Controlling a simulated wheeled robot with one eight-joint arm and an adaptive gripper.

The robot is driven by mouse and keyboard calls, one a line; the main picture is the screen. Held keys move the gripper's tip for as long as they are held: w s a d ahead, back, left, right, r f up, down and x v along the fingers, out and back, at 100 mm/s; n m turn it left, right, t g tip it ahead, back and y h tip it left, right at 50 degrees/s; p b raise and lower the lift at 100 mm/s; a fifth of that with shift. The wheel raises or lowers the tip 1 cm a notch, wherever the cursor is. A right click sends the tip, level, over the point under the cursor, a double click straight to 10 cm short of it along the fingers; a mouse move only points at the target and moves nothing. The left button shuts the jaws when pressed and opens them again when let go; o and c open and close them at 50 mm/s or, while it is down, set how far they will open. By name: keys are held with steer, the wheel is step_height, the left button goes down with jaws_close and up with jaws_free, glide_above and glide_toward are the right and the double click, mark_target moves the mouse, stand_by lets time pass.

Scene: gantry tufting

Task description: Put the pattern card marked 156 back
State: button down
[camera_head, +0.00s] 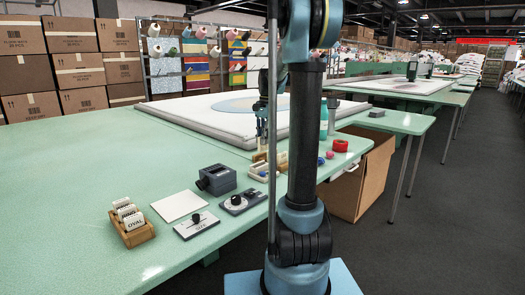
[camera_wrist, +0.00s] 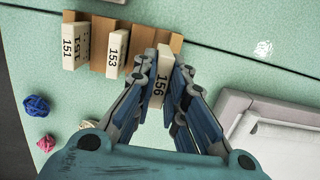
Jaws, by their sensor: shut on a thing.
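My gripper (camera_wrist: 152,72) is shut on the white card marked 156 (camera_wrist: 158,88) in the wrist view. The card's far end is at the right end of the wooden rack (camera_wrist: 97,58); I cannot tell whether it sits in a slot or is above it. In the head view my gripper (camera_head: 262,135) is over the table behind my arm, and the rack is partly hidden there.
The green table (camera_head: 90,182) holds a wooden box of labelled cards (camera_head: 134,226), a white sheet (camera_head: 179,205) and dark devices (camera_head: 217,179). A blue yarn ball (camera_wrist: 36,106) and a pink ball (camera_wrist: 46,142) lie left of my gripper. A large white frame (camera_head: 190,113) lies behind.

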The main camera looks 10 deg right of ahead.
mark_target(263, 150)
steer(key=shift+f, duration=2.3)
steer(key=c, duration=1.6)
jaws_free()
steer(key=shift+f, duration=0.1)
steer(key=shift+c, duration=0.2)
steer(key=r, duration=0.8)
steer(key=d+r, duration=0.1)
steer(key=r, duration=0.3)
steer(key=shift+w+d+r, duration=0.1)
steer(key=shift+w, duration=0.25)
